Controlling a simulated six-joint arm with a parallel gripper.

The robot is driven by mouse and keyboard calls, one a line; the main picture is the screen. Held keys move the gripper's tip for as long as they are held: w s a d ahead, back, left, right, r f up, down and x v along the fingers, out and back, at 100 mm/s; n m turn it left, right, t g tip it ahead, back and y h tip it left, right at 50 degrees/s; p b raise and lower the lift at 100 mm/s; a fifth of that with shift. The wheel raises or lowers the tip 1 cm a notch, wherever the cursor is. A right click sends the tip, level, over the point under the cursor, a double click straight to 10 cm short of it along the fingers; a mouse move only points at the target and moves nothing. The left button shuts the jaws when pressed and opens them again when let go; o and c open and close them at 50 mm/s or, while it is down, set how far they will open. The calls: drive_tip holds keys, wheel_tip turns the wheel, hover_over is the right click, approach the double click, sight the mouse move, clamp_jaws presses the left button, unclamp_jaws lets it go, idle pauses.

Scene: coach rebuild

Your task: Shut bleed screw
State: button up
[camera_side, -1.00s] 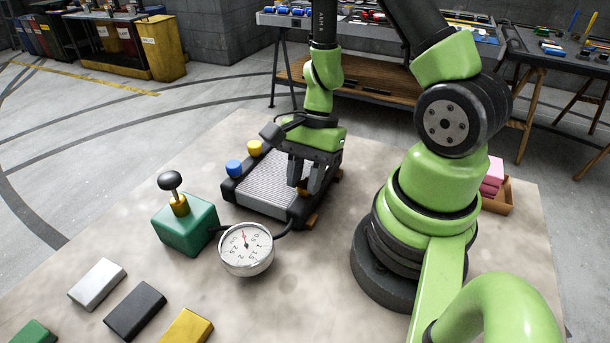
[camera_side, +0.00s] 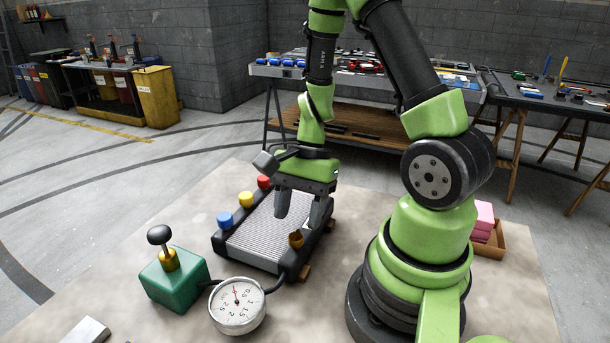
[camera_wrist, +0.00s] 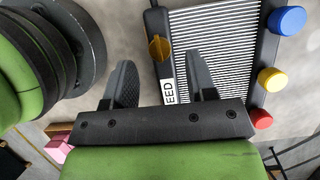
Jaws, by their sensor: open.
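The brass bleed screw (camera_side: 296,239) sits on the black end rail of the finned radiator (camera_side: 268,230), at its near right side. In the wrist view the bleed screw (camera_wrist: 159,48) is by a white label (camera_wrist: 168,91) reading "EED", partly hidden by the gripper. I cannot tell whether the screw is open or shut. My gripper (camera_side: 300,208) is open and empty, its fingers pointing down above the radiator, apart from the screw. In the wrist view my gripper (camera_wrist: 163,80) has its fingers spread, with the screw beyond their tips.
Blue (camera_side: 225,219), yellow (camera_side: 246,199) and red (camera_side: 264,182) caps line the radiator's far rail. A dial gauge (camera_side: 237,305) with a hose and a green block (camera_side: 173,279) with a black knob stand at front left. A wooden tray (camera_side: 497,244) holds pink blocks.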

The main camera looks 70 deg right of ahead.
drive_tip(key=v, duration=0.6)
drive_tip(key=shift+r, duration=0.35)
drive_tip(key=shift+s+d, duration=0.1)
wheel_tip(320, 180, up, 8)
drive_tip(key=n+t+h, duration=0.2)
drive_tip(key=n+t, duration=0.1)
drive_tip(key=n, duration=0.4)
hover_over(296, 235)
drive_tip(key=s+a+r+n+t, duration=0.4)
drive_tip(key=r+n, duration=0.2)
drive_tip(key=n, duration=0.1)
drive_tip(key=shift+s+a+r+h, duration=0.15)
drive_tip(key=shift+s+r+h, duration=0.15)
drive_tip(key=shift+r, duration=0.1)
